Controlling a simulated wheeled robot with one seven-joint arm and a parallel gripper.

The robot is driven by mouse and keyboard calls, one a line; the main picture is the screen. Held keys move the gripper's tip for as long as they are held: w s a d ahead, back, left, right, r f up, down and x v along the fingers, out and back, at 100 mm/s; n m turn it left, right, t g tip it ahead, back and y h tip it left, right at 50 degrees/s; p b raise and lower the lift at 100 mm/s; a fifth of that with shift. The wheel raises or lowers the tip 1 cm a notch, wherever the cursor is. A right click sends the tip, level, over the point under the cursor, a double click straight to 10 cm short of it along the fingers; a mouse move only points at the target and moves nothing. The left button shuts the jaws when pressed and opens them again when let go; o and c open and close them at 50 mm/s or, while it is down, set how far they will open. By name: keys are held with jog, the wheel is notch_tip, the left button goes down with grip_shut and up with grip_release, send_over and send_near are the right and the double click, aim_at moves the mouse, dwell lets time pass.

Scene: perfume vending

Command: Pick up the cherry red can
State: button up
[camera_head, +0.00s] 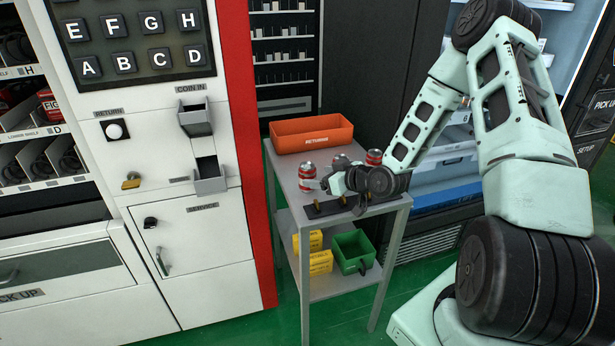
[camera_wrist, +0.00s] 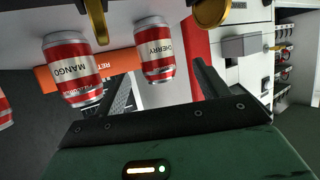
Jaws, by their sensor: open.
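The cherry red can (camera_wrist: 156,50) is red with a silver band and ends, and its "CHERRY" label appears upside down in the wrist view. It appears to be the left can (camera_head: 307,178) on the grey table (camera_head: 285,162) in the head view. My gripper (camera_head: 328,183) is open just right of that can, low over the table. In the wrist view, the can shows between the spread fingers of my gripper (camera_wrist: 163,74), beyond their tips. I see no contact. The can stands upright.
A mango can (camera_wrist: 70,68) stands beside the cherry can, and another red can (camera_head: 374,157) stands farther right. An orange "RETURNS" bin (camera_head: 312,134) is behind them. A black tray (camera_head: 333,208) with gold pieces lies in front. The vending machine (camera_head: 190,240) is left.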

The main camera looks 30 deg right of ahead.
aim_at(314, 174)
jog(key=shift+p+x, duration=0.7)
jog(key=shift+x, duration=2.55)
jog(key=shift+w+d+r, duration=0.1)
jog(key=shift+d+r, duration=0.05)
jog(key=c, duration=1.1)
